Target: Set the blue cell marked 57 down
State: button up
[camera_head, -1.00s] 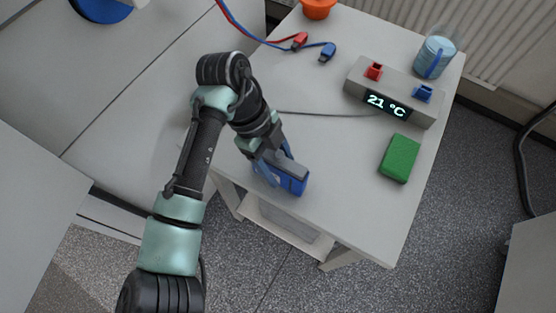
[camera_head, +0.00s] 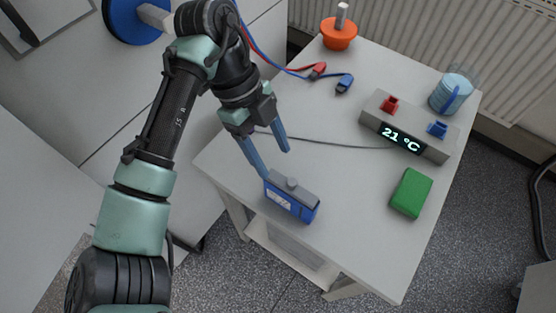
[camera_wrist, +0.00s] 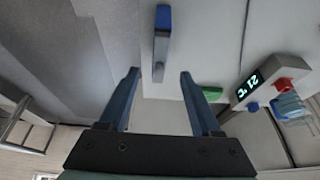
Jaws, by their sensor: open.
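The blue cell (camera_head: 291,203) has a grey top with a small round knob and a pale label on its side; I cannot read a number on it. It stands on the white table near its front left edge. In the wrist view the cell (camera_wrist: 162,45) shows beyond the fingers, with its blue end at the top. My gripper (camera_head: 270,163) is open and empty, above and behind the cell in the head view, with a gap between them. In the wrist view my two blue fingers (camera_wrist: 160,73) are spread wide apart.
A grey device (camera_head: 411,125) reading 21 °C, with red and blue terminals, stands at the right. A green block (camera_head: 411,193) lies in front of it. A beaker (camera_head: 453,93), an orange bowl (camera_head: 339,34) and red and blue clips (camera_head: 331,77) are farther back.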

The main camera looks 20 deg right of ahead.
jog(key=shift+r, duration=0.25)
jog(key=shift+w, duration=0.1)
